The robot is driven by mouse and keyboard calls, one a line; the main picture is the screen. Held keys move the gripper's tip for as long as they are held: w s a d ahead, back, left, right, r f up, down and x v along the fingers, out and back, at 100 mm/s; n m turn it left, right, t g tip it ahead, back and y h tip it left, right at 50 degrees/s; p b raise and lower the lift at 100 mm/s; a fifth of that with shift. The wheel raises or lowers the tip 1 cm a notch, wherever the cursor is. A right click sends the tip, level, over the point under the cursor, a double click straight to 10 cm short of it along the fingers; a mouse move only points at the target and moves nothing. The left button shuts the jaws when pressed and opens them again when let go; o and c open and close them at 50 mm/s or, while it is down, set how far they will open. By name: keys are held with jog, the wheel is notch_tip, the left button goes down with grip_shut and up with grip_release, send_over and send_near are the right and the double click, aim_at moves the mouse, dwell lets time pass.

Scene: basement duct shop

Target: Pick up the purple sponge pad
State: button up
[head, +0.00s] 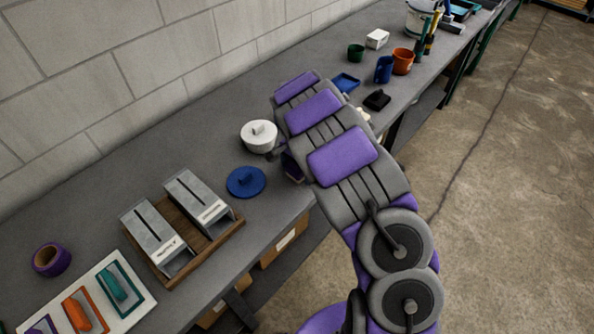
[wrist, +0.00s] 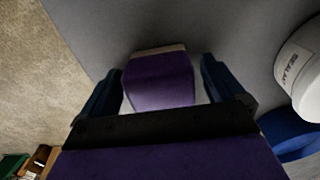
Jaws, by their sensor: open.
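The purple sponge pad (wrist: 160,82) shows in the wrist view as a purple block with a tan edge along its far side, on the grey bench top. My gripper (wrist: 160,72) is open, with one dark blue finger on each side of the pad. Gaps show between the pad and both fingers. The pad's near end is hidden behind the dark gripper body. In the head view my arm covers most of this spot; a small dark purple patch shows beside it, and I cannot tell whether it is the pad.
A wooden tray with grey metal boxes (head: 160,240) stands nearer. Cups and a black block (head: 377,100) are farther along the bench (head: 130,160). A block wall runs behind; open floor lies right.

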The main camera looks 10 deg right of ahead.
jog(key=shift+a, duration=0.3)
jog(key=c, duration=0.4)
jog(key=shift+d, duration=0.2)
jog(key=c, duration=0.7)
jog(key=shift+o, duration=0.2)
jog(key=shift+r, duration=0.1)
jog(key=shift+r+p, duration=0.55)
jog(key=shift+r, duration=1.05)
jog(key=shift+s+r, duration=0.15)
jog(key=s+d+p, duration=0.1)
jog(key=s+d, duration=0.3)
jog(key=s, duration=0.2)
jog(key=s+d+r+p, duration=0.1)
jog(key=s+d, duration=0.3)
jog(key=s, duration=0.3)
jog(key=shift+s+r, duration=0.15)
jog(key=shift+s, duration=0.1)
jog(key=shift+d, duration=0.1)
